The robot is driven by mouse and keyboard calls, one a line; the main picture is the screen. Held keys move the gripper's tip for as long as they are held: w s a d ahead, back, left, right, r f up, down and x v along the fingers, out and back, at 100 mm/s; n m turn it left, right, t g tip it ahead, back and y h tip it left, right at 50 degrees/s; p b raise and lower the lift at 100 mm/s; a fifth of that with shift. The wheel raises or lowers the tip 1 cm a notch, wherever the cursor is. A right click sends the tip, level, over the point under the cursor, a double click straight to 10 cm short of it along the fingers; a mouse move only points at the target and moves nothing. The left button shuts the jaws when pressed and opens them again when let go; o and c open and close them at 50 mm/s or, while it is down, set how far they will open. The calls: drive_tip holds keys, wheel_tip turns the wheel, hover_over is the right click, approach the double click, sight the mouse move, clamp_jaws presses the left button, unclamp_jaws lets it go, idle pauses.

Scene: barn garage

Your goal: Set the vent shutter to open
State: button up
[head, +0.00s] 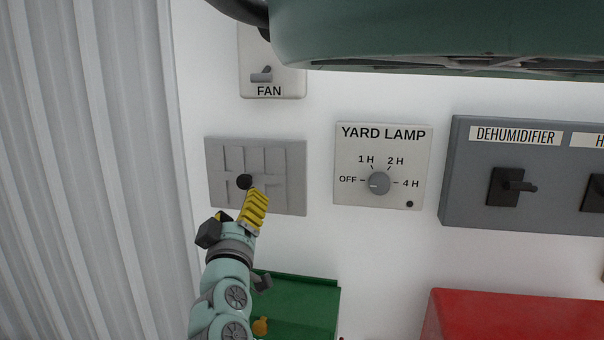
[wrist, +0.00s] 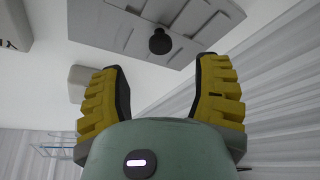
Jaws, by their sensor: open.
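The vent shutter appears to be the unlabelled grey panel (head: 286,182) on the white wall, with raised rectangular pieces and a round black knob (head: 244,182) left of its middle. My gripper (head: 254,204) is in front of the panel's lower part, with its yellow fingers just below the knob. In the wrist view the panel (wrist: 105,24) lies ahead, and the knob (wrist: 160,42) sits beyond and between the tips of my open gripper (wrist: 164,66). The fingers appear apart from the knob. My gripper hides part of the panel's lower edge in the head view.
A fan switch (head: 262,76) is above the panel and a yard lamp dial (head: 379,183) is to its right. A grey dehumidifier switch box (head: 470,205) is farther right. A green box (head: 305,305) and a red box (head: 510,318) are below. Corrugated white sheeting (head: 95,170) is at left.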

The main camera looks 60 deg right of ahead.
sight(244, 184)
drive_tip(key=p+x, duration=0.2)
drive_tip(key=x, duration=0.1)
drive_tip(key=p+x, duration=0.1)
drive_tip(key=x, duration=0.2)
drive_tip(key=shift+w+d+r+p, duration=0.2)
drive_tip(key=shift+r+p, duration=0.1)
drive_tip(key=shift+p, duration=0.1)
drive_tip(key=shift+w+d+r+p, duration=0.1)
drive_tip(key=shift+w+d+p, duration=0.2)
drive_tip(key=shift+w+d, duration=0.15)
drive_tip(key=shift+o, duration=0.4)
drive_tip(key=shift+s, duration=0.1)
clamp_jaws()
